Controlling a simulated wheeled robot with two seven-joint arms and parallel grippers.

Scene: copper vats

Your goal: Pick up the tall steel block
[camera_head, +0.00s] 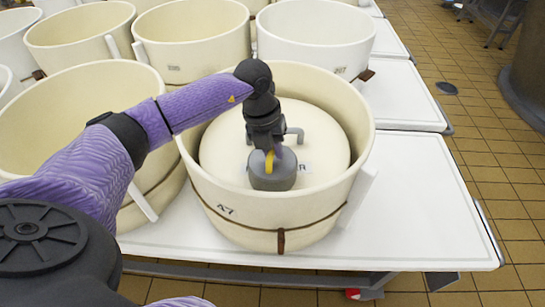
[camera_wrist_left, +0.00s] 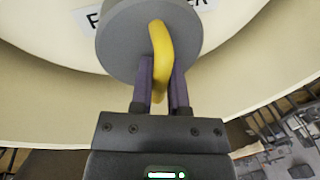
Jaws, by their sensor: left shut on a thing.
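A grey, round steel block (camera_head: 272,180) with a yellow handle is over the cream lid (camera_head: 222,150) inside the round tub marked 47 (camera_head: 250,215). In the left wrist view the block (camera_wrist_left: 120,45) shows as a grey disc with the curved yellow handle (camera_wrist_left: 160,45) across it. My left gripper (camera_head: 270,150) points down from above, and its purple fingers (camera_wrist_left: 162,85) are shut on the yellow handle. I cannot tell whether the block touches the lid. It hides part of the lid's label (camera_wrist_left: 90,20). My right gripper is out of view.
The tub's rim (camera_head: 366,130) rises around the lid. A bent grey handle (camera_head: 295,132) stands on the lid just behind the gripper. Several other tubs (camera_head: 190,35) stand left and behind. White table top (camera_head: 420,200) is bare to the right, with tiled floor (camera_head: 500,150) beyond.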

